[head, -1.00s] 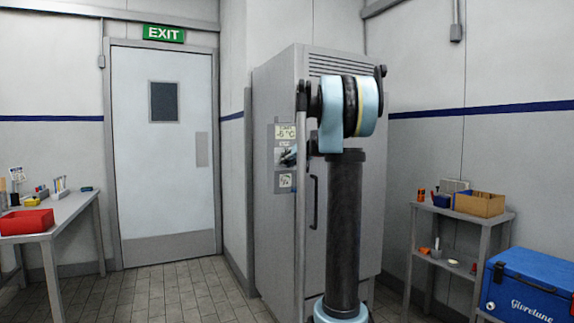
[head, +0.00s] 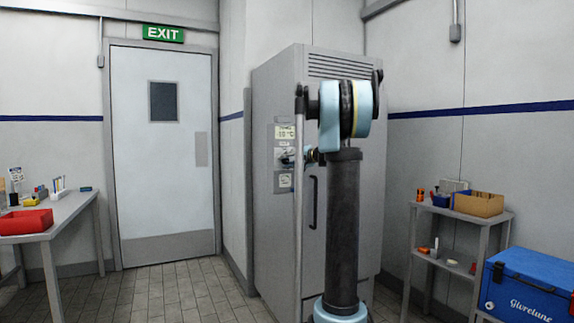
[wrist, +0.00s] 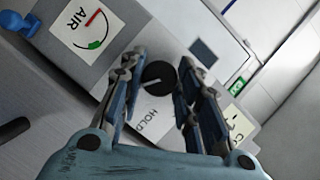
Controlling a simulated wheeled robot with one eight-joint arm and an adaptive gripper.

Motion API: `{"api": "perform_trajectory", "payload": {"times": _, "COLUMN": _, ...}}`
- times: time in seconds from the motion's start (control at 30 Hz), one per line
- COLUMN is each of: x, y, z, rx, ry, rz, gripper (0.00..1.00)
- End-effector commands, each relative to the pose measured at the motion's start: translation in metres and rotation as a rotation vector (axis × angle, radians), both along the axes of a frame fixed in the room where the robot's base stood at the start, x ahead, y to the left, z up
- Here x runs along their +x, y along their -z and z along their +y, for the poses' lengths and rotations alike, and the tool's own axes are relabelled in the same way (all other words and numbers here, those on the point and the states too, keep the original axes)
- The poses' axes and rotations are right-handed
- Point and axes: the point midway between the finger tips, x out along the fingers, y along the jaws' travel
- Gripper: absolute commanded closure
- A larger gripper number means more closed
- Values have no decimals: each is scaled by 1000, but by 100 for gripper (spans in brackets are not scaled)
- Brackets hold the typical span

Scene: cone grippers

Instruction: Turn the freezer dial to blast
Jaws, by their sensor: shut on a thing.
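The freezer dial (wrist: 159,77) is a round black knob with a pale pointer line, seen in the wrist view. It sits between the two fingers of my gripper (wrist: 161,72), which are shut on it. A "HOLD" label (wrist: 148,125) is printed beside the dial. A label starting with "C" is partly hidden by the right finger. No blast mark can be read. In the head view my gripper (head: 290,155) is at the control panel (head: 284,182) on the side of the grey freezer (head: 272,100), and the dial is hidden there.
An air gauge (wrist: 88,28) is on the panel. A table with a red bin (head: 26,221) stands left. A shelf (head: 470,220) and blue cooler (head: 532,285) stand right. The floor before the door (head: 163,160) is clear.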

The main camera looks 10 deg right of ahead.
Motion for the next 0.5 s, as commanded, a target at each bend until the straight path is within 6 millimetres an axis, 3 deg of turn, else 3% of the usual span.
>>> {"api": "perform_trajectory", "payload": {"times": 0.47, "x": 0, "y": 2, "z": -3, "rx": 9, "ry": 6, "rz": 5, "gripper": 93}}
{"api": "perform_trajectory", "payload": {"times": 0.5, "x": 0, "y": 2, "z": -3, "rx": 9, "ry": 6, "rz": 5, "gripper": 60}}
